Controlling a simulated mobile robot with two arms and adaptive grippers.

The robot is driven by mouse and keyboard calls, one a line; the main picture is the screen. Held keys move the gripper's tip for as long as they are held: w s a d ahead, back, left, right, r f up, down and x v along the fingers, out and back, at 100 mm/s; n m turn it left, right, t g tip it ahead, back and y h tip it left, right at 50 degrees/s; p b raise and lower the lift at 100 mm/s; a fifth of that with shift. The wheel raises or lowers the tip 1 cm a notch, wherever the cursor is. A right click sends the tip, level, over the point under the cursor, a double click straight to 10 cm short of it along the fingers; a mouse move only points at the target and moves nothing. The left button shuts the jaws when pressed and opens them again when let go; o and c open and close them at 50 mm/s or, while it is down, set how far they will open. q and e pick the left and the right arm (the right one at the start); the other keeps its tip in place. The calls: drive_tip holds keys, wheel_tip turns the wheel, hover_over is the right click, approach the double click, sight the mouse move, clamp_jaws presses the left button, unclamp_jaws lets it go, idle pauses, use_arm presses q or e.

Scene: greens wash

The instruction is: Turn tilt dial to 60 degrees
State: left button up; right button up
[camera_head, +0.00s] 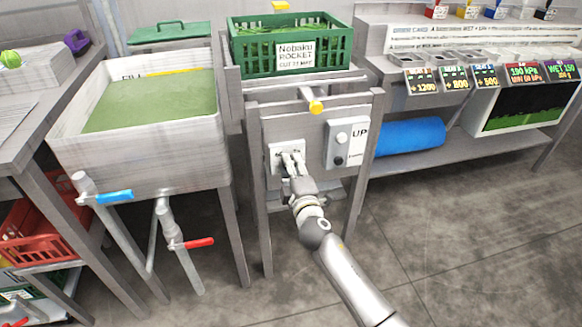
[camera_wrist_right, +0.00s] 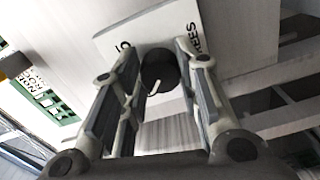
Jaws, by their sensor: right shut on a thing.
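The tilt dial (camera_wrist_right: 158,72) is a black round knob with a pale pointer mark, set on a white plate (camera_wrist_right: 112,42) on the front of the grey stand. Part of the plate's lettering shows in the right wrist view; the rest is hidden. My right gripper (camera_wrist_right: 160,78) has its two fingers on either side of the dial and is shut on it. In the head view the right gripper (camera_head: 290,160) reaches the plate and covers the dial. The angle at which the pointer stands cannot be read. My left gripper is not in view.
A grey box with buttons and an "UP" label (camera_head: 346,143) sits just right of the dial. A green crate of rocket (camera_head: 335,40) stands on top. A sink (camera_head: 135,160) with blue (camera_head: 114,196) and red (camera_head: 198,243) valve handles is at left. Floor at right is clear.

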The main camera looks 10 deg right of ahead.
drive_tip(key=o, duration=1)
drive_tip(key=s, duration=1.2)
